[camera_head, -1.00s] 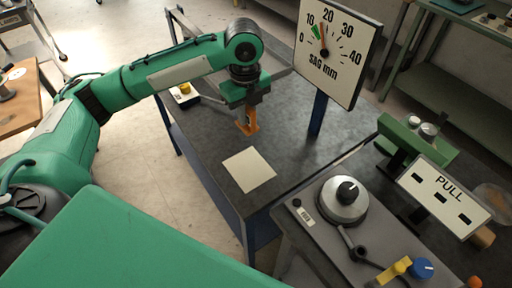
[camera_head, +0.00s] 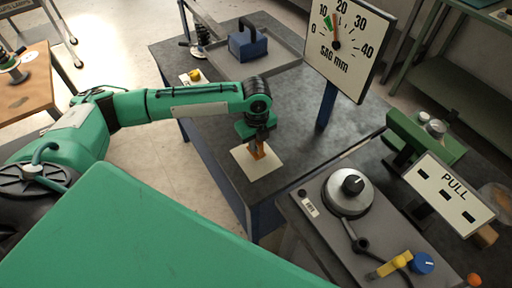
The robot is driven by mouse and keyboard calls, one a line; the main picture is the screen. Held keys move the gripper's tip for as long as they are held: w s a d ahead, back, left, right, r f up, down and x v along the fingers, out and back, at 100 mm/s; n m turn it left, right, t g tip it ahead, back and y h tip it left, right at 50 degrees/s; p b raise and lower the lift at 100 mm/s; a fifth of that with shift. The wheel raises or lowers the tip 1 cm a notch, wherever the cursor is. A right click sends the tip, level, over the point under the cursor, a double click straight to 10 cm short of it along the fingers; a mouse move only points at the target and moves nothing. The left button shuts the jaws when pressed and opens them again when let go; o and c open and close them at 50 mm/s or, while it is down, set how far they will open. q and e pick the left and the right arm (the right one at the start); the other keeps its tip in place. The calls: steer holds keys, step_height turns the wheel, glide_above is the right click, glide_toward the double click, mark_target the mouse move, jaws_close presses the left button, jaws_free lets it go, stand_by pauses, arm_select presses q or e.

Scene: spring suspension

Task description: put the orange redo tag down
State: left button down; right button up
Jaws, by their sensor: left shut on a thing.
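The orange redo tag (camera_head: 258,152) is in my left gripper (camera_head: 258,142), which points down over the dark workbench. The tag is at the white square sheet (camera_head: 268,167) on the bench, over its upper part. I cannot tell whether the tag's lower end touches the sheet. The gripper hides the tag's upper part. My left arm comes in from the left and ends above the sheet. My right gripper is not in view.
A dial gauge marked "SAG mm" (camera_head: 349,40) stands on a blue post right of the gripper. Behind the arm are a grey tray with a blue block (camera_head: 248,44). At right are a round knob fixture (camera_head: 348,190) and a "PULL" sign (camera_head: 452,190).

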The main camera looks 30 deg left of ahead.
arm_select(q)
steer(key=shift+f, duration=1.5)
steer(key=c, duration=1.4)
jaws_free()
steer(key=shift+f, duration=0.15)
step_height(320, 180, up, 12)
steer(key=shift+f+b, duration=0.25)
steer(key=shift+b, duration=0.15)
steer(key=shift+r, duration=0.4)
